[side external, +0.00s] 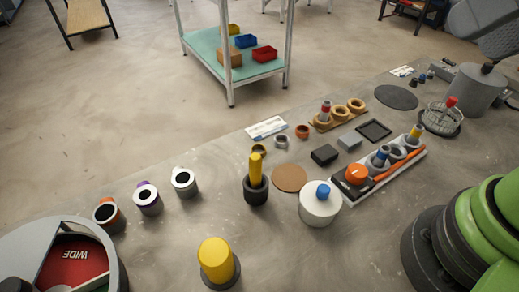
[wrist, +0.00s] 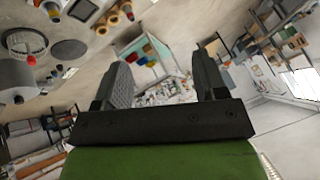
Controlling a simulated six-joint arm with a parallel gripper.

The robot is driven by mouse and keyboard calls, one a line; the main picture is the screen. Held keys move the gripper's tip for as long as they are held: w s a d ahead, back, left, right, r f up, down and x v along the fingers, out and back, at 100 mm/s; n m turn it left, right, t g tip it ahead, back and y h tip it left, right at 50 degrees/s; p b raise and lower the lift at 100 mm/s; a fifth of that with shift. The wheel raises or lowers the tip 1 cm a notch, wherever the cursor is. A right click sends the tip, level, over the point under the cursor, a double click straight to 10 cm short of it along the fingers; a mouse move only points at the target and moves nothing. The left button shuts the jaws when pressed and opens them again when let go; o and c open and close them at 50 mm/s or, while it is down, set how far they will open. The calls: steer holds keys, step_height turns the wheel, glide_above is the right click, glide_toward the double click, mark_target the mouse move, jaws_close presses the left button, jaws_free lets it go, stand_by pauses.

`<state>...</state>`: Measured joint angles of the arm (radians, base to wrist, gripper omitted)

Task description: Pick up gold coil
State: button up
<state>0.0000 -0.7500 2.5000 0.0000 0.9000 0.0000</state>
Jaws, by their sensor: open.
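The gold coil (side external: 258,151) is a small dark-gold ring lying on the grey worktop, just behind the yellow peg in its dark holder. A grey coil (side external: 281,142) and a copper coil (side external: 302,131) lie in a row to its right. My gripper (wrist: 168,57) is open in the wrist view, with nothing between its two dark fingers. It points out over the room, away from the coil. I cannot make out the gold coil in the wrist view, and my fingers do not show in the side view.
The yellow peg in its dark holder (side external: 256,186) stands close in front of the gold coil. A white label card (side external: 267,127) lies behind it and a brown disc (side external: 290,178) to the right. A white lidded pot (side external: 320,207) and a tool tray (side external: 380,168) stand further right.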

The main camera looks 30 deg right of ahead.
steer(key=c, duration=0.3)
